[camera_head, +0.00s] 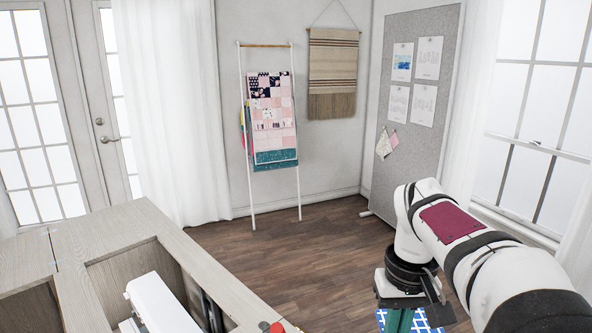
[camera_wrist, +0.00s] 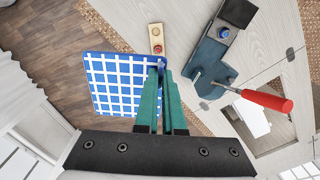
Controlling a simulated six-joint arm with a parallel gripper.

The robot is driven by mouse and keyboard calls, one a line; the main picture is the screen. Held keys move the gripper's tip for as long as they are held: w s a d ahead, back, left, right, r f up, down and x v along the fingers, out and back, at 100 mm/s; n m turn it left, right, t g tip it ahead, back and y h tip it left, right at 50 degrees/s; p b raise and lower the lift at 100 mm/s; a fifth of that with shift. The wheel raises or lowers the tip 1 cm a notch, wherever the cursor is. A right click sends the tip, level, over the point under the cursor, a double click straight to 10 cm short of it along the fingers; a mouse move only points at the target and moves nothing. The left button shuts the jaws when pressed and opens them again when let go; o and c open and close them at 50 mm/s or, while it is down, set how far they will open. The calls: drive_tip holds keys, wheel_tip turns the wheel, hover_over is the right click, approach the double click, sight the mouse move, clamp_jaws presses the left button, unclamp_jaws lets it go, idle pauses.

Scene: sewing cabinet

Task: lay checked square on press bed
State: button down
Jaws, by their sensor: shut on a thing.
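The checked square (camera_wrist: 112,88), blue with white lines, hangs from my gripper (camera_wrist: 161,68) in the wrist view. The green fingers are shut on its right edge, near its upper right corner. In the head view, a part of the square (camera_head: 424,321) shows at the bottom edge, beside the green fingers (camera_head: 400,320). A dark slate-blue fixture (camera_wrist: 212,66), possibly the press, stands on the pale wooden top to the right of my gripper, apart from the square. Its red handle (camera_wrist: 266,100) points to the right. I cannot tell which part is its bed.
A tan strip with a red button (camera_wrist: 156,42) lies on the wooden top beyond the fingertips. In the head view, the cabinet (camera_head: 190,260) has an open recess holding a white machine (camera_head: 155,303). The wooden floor (camera_head: 275,258) between cabinet and ladder rack (camera_head: 268,135) is clear.

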drive_tip(key=shift+s+d+f, duration=0.25)
drive_tip(key=shift+s+d, duration=0.1)
drive_tip(key=shift+d, duration=0.2)
drive_tip(key=shift+s+d+f, duration=0.2)
drive_tip(key=shift+s+d, duration=0.1)
drive_tip(key=shift+d, duration=0.2)
drive_tip(key=s+a+f+m, duration=0.1)
drive_tip(key=s+a+f, duration=0.1)
drive_tip(key=a+f, duration=0.4)
drive_tip(key=s+a+f+m, duration=0.1)
drive_tip(key=s+a+f, duration=0.2)
drive_tip(key=a, duration=0.9)
drive_tip(key=s+a+f+m, duration=0.1)
drive_tip(key=s+a+f, duration=0.1)
drive_tip(key=a+f, duration=0.7)
drive_tip(key=shift+s+a+f, duration=0.15)
drive_tip(key=shift+a+f, duration=0.15)
drive_tip(key=shift+a, duration=0.25)
drive_tip(key=shift+a+f, duration=0.15)
drive_tip(key=shift+f, duration=1.35)
drive_tip(key=shift+f, duration=0.4)
